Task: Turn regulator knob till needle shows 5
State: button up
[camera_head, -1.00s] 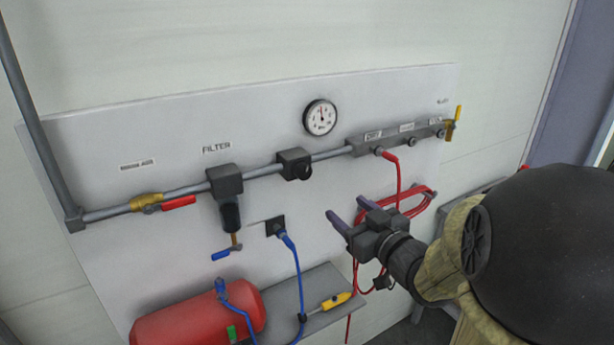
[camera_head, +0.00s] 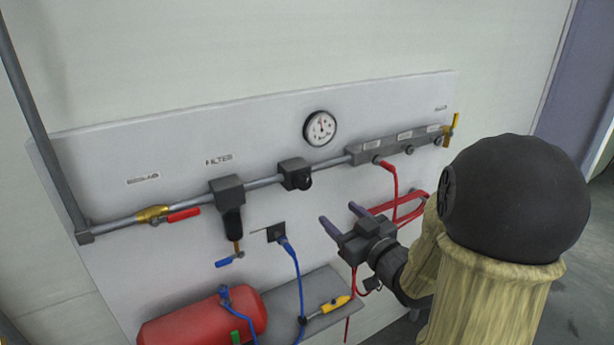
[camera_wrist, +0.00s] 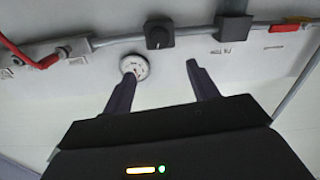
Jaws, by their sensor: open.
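The regulator is a dark block on the grey pipe, and its round black knob (camera_head: 304,181) faces out from the board. The knob also shows in the wrist view (camera_wrist: 159,37), above and between my fingers. The round white gauge (camera_head: 320,127) sits above the pipe, its needle pointing roughly upward; its numbers are too small to read. In the wrist view the gauge (camera_wrist: 136,66) is partly covered by a finger. My gripper (camera_head: 342,219) is open and empty, below and to the right of the knob in the head view, apart from it.
The filter (camera_head: 232,205) hangs left of the regulator. A manifold (camera_head: 385,149) with a red hose lies to the right. Below are a blue hose (camera_head: 296,265), a red tank (camera_head: 200,322) and a grey shelf (camera_head: 290,293) with a yellow tool.

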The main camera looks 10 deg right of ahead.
aim_at(306, 185)
jog(key=p+x, duration=0.8)
jog(key=x, duration=0.6)
jog(key=shift+w+a, duration=0.1)
jog(key=shift+w+a+f, duration=0.15)
jog(key=shift+w, duration=0.35)
jog(key=c, duration=1)
